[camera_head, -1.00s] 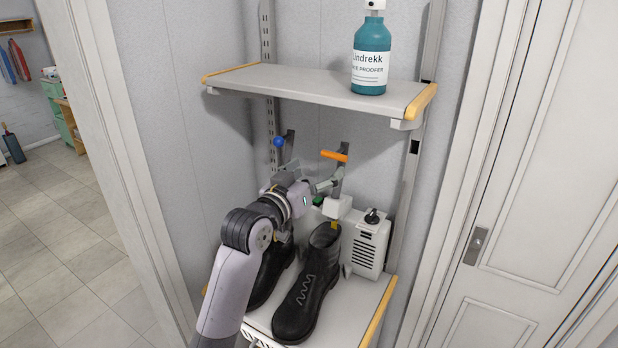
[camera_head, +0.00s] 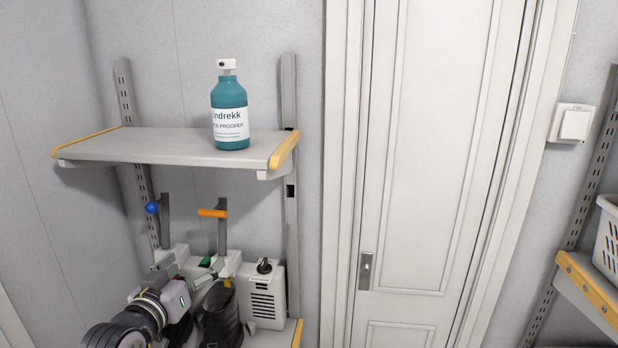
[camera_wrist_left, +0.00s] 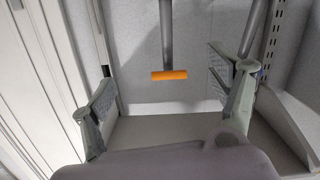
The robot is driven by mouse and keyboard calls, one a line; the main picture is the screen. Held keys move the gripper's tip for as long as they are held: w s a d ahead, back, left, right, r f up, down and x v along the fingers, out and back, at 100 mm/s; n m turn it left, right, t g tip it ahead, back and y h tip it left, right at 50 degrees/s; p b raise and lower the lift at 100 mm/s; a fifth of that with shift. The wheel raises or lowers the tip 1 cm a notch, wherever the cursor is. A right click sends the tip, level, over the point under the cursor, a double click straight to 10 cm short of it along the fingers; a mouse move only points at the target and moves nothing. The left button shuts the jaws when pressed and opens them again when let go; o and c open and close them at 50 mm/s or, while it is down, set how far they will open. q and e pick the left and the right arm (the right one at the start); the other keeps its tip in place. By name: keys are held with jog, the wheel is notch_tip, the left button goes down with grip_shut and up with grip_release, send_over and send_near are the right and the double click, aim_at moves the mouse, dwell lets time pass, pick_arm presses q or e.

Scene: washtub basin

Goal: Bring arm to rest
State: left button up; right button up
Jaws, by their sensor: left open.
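My left arm comes in at the lower left of the head view. Its left gripper (camera_head: 190,270) is open and empty in front of the boot dryer unit. In the left wrist view its two fingers stand apart (camera_wrist_left: 160,98), with the orange handle (camera_wrist_left: 170,75) showing beyond the gap between them. The orange handle (camera_head: 212,213) also shows in the head view on an upright grey lever. A second lever with a blue knob (camera_head: 152,207) stands to its left. A black boot (camera_head: 222,318) is beside the gripper; another is mostly hidden behind my arm.
A teal bottle (camera_head: 230,112) stands on the upper shelf (camera_head: 165,148). The white dryer box (camera_head: 264,300) has a black knob. A closed white door (camera_head: 425,170) is to the right, then a wall switch (camera_head: 574,125) and a white basket (camera_head: 608,240).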

pick_arm(q)
jog(key=s+d+f+m+g, duration=0.1)
jog(key=s+d+f+g, duration=0.15)
jog(key=s+f, duration=0.4)
jog(key=s+d+f+g, duration=0.1)
jog(key=s+f+g, duration=0.25)
jog(key=f, duration=0.65)
jog(key=s+d+f+m+g, duration=0.15)
jog(key=s+f, duration=0.25)
jog(key=s, duration=0.4)
jog(key=s+f+g+y, duration=0.1)
jog(key=s+f+g, duration=0.2)
jog(key=s+f, duration=0.3)
jog(key=s+d+f+g, duration=0.1)
jog(key=s+f+g, duration=0.2)
jog(key=s, duration=0.6)
notch_tip(320, 180, down, 29)
jog(key=s+b, duration=0.1)
jog(key=b, duration=0.3)
jog(key=s+a+f+g+b, duration=0.2)
jog(key=s+f+b, duration=0.1)
jog(key=s+f, duration=1.4)
notch_tip(320, 180, down, 2)
jog(key=shift+a+f+m, duration=0.15)
jog(key=shift+a+m, duration=0.2)
jog(key=shift+a, duration=0.05)
jog(key=shift+s, duration=0.1)
